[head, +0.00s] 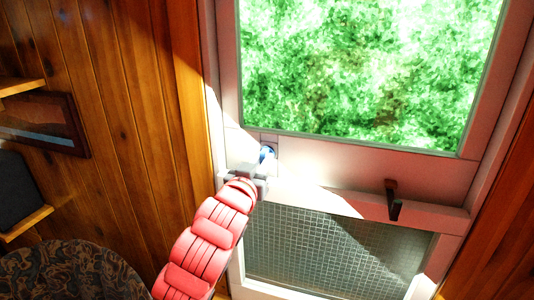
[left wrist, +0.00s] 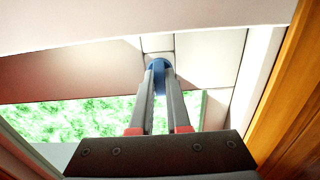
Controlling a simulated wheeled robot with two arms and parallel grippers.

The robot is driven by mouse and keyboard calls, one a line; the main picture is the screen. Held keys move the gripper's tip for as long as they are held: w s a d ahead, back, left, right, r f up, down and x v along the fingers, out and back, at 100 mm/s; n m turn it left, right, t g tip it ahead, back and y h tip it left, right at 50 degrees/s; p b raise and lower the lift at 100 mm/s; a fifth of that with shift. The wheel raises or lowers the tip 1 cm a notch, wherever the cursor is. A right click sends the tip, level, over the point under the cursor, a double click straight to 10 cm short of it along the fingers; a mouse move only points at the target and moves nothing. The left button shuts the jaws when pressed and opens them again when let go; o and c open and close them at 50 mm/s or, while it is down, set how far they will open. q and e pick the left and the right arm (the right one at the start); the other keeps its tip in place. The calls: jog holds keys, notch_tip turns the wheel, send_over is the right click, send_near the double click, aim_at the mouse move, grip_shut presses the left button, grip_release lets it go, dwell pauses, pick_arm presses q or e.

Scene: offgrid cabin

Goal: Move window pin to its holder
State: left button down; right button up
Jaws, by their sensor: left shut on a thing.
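The blue window pin (head: 267,153) is at the lower left corner of the window frame, just below the glass. In the left wrist view the blue pin (left wrist: 159,66) sits between the fingertips. My left gripper (head: 262,166) is shut on it, and its grey fingers (left wrist: 159,70) show close to the white frame. The fingers hide part of the pin, so I cannot tell whether it sits in a hole. I cannot make out a holder for certain. My right gripper is in neither view.
A dark handle (head: 393,200) sticks out from the window's lower rail at the right. A mesh screen (head: 330,255) is below the rail. Wood-panelled wall (head: 130,110), a framed picture (head: 45,122) and a patterned chair (head: 70,272) are at the left.

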pick_arm(q)
jog(key=shift+s, duration=0.2)
jog(key=shift+b+v, duration=0.35)
jog(key=shift+v, duration=1.4)
jog(key=shift+a, duration=0.1)
